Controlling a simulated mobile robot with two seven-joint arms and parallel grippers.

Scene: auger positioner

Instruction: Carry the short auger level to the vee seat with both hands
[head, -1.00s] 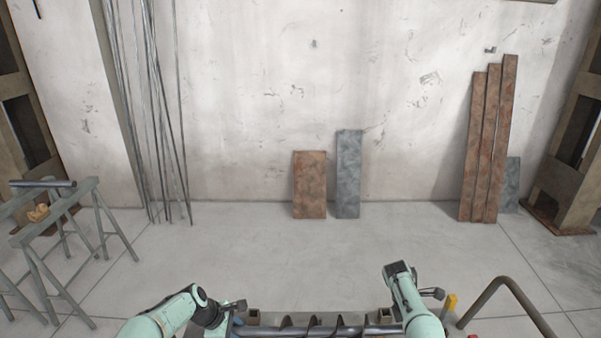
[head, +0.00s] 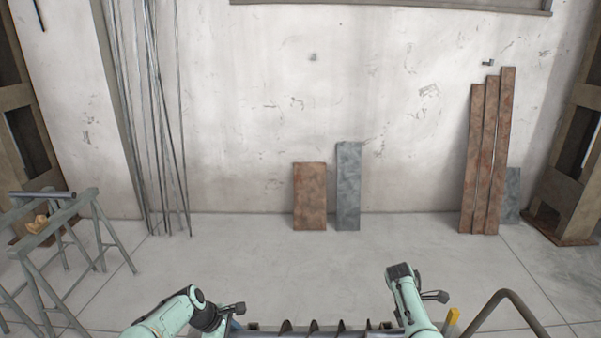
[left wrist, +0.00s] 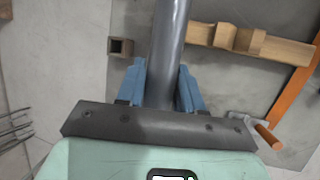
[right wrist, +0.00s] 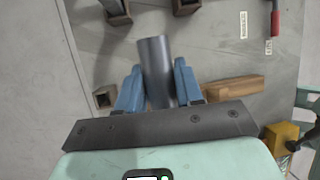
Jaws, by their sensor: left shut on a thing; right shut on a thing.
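The short auger, a dark grey metal shaft with spiral flights (head: 315,327), lies across the bottom edge of the head view, looking about level. Its lower side is cut off. My left gripper (left wrist: 160,88) is shut on a smooth length of the shaft (left wrist: 170,40), blue jaws either side. My right gripper (right wrist: 158,88) is shut on the shaft's other end (right wrist: 155,55), whose tip shows just beyond the jaws. A wooden piece with a notch between two blocks (left wrist: 238,38) lies beside the shaft in the left wrist view; I cannot tell whether it is the vee seat.
A wooden block (right wrist: 232,88) and square tube ends (right wrist: 104,97) lie near the right jaws. An orange bar (left wrist: 295,95) is right of the left jaws. A bent tube (head: 510,305) and yellow post (head: 451,321) stand right of my right arm. Trestles (head: 70,245) stand at left.

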